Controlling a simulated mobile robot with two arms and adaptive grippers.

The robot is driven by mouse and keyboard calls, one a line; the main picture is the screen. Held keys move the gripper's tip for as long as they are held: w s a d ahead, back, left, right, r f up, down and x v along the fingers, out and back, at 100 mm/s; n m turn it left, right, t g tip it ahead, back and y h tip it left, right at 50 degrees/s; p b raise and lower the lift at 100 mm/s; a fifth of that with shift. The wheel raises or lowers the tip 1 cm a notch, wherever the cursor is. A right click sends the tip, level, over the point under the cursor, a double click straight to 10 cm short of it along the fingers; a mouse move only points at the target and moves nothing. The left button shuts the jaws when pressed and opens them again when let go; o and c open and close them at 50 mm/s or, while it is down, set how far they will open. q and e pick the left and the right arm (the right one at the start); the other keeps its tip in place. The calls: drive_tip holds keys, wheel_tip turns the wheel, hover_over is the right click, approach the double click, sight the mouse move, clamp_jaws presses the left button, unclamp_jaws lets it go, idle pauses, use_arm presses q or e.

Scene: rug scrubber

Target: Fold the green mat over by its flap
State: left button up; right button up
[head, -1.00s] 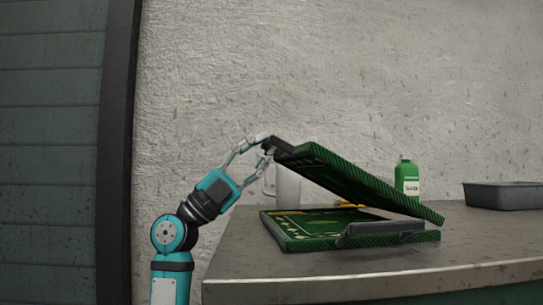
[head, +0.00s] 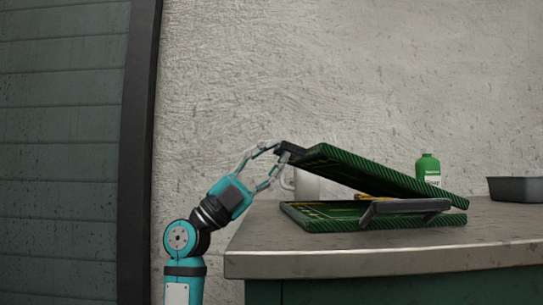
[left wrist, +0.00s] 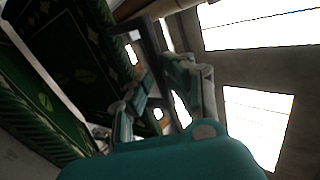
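The green patterned mat (head: 330,222) is on the worktop, with its upper half (head: 385,172) raised and tilted over the lower half. The upper half is high at the left and slopes down to the right, where the two halves come together. Its dark flap (head: 291,150) sticks out at the raised left end. My left gripper (head: 282,153) has its fingertips closed about this flap. In the left wrist view the patterned mat (left wrist: 45,95) fills the left side, with a dark bar (left wrist: 150,45) beside my fingers. My right gripper is not in view.
A dark grey angled piece (head: 405,207) lies at the mat's front right. A light mug (head: 305,185), a green bottle (head: 428,170) and a grey tray (head: 517,188) stand behind or right of the mat. The front strip of the worktop (head: 340,258) is clear.

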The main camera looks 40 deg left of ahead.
use_arm(q)
drive_tip(key=shift+o, duration=1)
drive_tip(key=shift+s+a+f, duration=0.1)
drive_tip(key=v, duration=1.1)
drive_tip(key=shift+f, duration=0.3)
drive_tip(key=shift+s+a, duration=0.1)
drive_tip(key=shift+a, duration=0.05)
